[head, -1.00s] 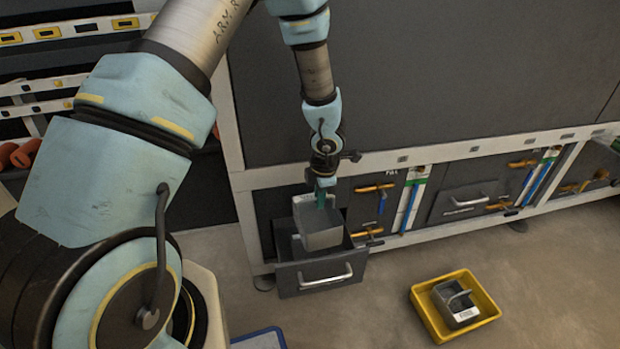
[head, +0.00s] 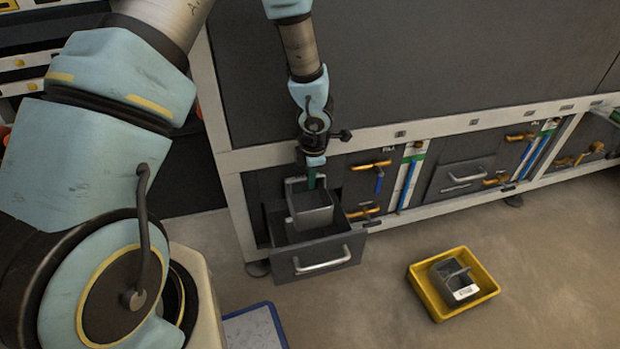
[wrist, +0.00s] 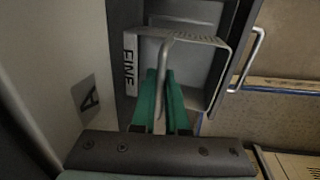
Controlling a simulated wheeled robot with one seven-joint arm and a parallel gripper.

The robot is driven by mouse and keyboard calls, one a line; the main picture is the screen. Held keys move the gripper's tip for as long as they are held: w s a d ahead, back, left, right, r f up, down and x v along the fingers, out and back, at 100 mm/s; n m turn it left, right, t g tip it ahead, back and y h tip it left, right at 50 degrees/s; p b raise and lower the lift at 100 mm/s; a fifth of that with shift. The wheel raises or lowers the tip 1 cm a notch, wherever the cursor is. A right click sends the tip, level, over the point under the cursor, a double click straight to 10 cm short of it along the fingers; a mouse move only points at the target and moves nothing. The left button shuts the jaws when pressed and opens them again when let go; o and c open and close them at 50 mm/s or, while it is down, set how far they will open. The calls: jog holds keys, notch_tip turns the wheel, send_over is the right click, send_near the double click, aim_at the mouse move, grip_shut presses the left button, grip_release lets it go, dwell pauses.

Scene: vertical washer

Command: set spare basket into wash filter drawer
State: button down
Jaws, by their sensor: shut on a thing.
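My gripper (head: 314,180) is shut on the upright handle of a grey basket (head: 312,213). In the wrist view, its green fingers (wrist: 164,88) stand either side of that handle, and the basket (wrist: 196,62) shows a "FINE" label on its left rim. The basket hangs over the open dark drawer (head: 321,260) at the bottom left of the machine. The drawer also shows beneath the basket in the wrist view (wrist: 218,12). I cannot tell how far the basket's lower part reaches into the drawer, or whether it touches it.
A second grey basket (head: 455,279) with a pale label sits in a yellow tray (head: 420,298) on the floor, to the right. Orange-handled valves (head: 370,166) and a closed drawer (head: 458,180) line the machine front. A blue-rimmed tray (head: 252,325) lies at the bottom. Floor between is clear.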

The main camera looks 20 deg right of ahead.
aim_at(309, 204)
jog(key=shift+f+b, duration=1.55)
jog(key=shift+f, duration=0.1)
jog(key=shift+f+b, duration=1.45)
jog(key=shift+f, duration=0.8)
jog(key=shift+w+d+p, duration=0.1)
jog(key=shift+w+p, duration=0.05)
jog(key=shift+p, duration=0.35)
notch_tip(309, 204, down, 8)
jog(key=b, duration=0.6)
jog(key=shift+r, duration=0.15)
dwell(0.4)
jog(key=c, duration=0.8)
grip_release()
jog(key=shift+c, duration=0.2)
jog(key=shift+r, duration=0.15)
jog(key=r+p, duration=0.2)
jog(key=r, duration=0.1)
jog(key=s+r+p, duration=0.1)
jog(key=r+p, duration=0.1)
jog(key=r, duration=0.1)
jog(key=s+r+p, duration=0.1)
jog(key=r+p, duration=0.1)
jog(key=r, duration=0.1)
jog(key=shift+r, duration=0.2)
jog(key=shift+s+r, duration=0.1)
jog(key=shift+r, duration=0.4)
